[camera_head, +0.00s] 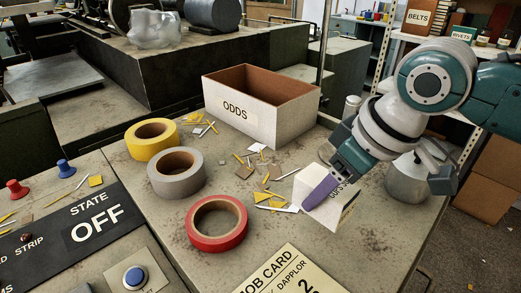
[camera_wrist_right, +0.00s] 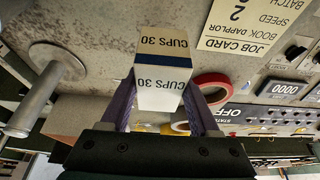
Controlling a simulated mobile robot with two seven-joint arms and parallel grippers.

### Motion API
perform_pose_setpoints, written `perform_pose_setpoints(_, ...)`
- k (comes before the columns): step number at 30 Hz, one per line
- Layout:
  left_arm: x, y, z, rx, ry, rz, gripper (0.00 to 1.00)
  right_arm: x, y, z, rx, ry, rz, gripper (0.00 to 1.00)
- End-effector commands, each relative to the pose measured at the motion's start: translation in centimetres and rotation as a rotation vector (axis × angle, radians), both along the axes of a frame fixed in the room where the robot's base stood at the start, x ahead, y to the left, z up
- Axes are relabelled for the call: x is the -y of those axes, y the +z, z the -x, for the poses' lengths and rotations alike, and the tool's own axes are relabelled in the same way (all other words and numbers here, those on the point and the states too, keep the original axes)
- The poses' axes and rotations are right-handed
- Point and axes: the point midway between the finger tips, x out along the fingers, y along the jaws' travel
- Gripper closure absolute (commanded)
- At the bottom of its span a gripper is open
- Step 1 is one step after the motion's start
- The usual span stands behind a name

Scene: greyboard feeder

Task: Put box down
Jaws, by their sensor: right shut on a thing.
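A small white box (camera_head: 340,211) is held at the right side of the worktable (camera_head: 385,222). In the right wrist view the box (camera_wrist_right: 162,96) reads "CUPS 30" on two faces, with a dark blue band between them. My right gripper (camera_head: 322,190) has its purple fingers shut on the box's two sides; they also show in the wrist view (camera_wrist_right: 160,108). The box looks slightly tilted in the head view. I cannot tell whether its underside touches the tabletop. My left gripper is not in view.
An open "ODDS" box (camera_head: 262,118) stands behind. Yellow (camera_head: 138,143), grey (camera_head: 165,187) and red (camera_head: 203,242) tape rolls lie left, with scraps (camera_head: 245,172) between. A job card (camera_head: 290,276) lies in front. A metal can (camera_head: 407,183) stands at the right edge.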

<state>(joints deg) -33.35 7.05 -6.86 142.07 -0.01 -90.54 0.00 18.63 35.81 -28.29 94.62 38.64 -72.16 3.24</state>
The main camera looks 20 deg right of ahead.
Motion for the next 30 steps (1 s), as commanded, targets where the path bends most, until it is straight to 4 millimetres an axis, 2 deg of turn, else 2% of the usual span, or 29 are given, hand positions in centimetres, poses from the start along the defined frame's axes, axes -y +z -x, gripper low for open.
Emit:
perform_pose_setpoints(11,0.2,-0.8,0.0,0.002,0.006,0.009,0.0,-0.1,-4.4,0.0,0.0,-0.001,-0.001,0.99)
perform_pose_setpoints(23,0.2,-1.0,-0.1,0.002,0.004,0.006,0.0,0.0,-4.9,0.0,0.002,0.0,-0.001,0.99)
perform_pose_setpoints(24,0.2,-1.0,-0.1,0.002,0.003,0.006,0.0,0.0,-5.0,0.0,0.001,0.0,0.0,0.37)
perform_pose_setpoints(30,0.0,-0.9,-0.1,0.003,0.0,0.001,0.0,0.0,-4.9,0.0,0.001,0.0,0.0,0.14)
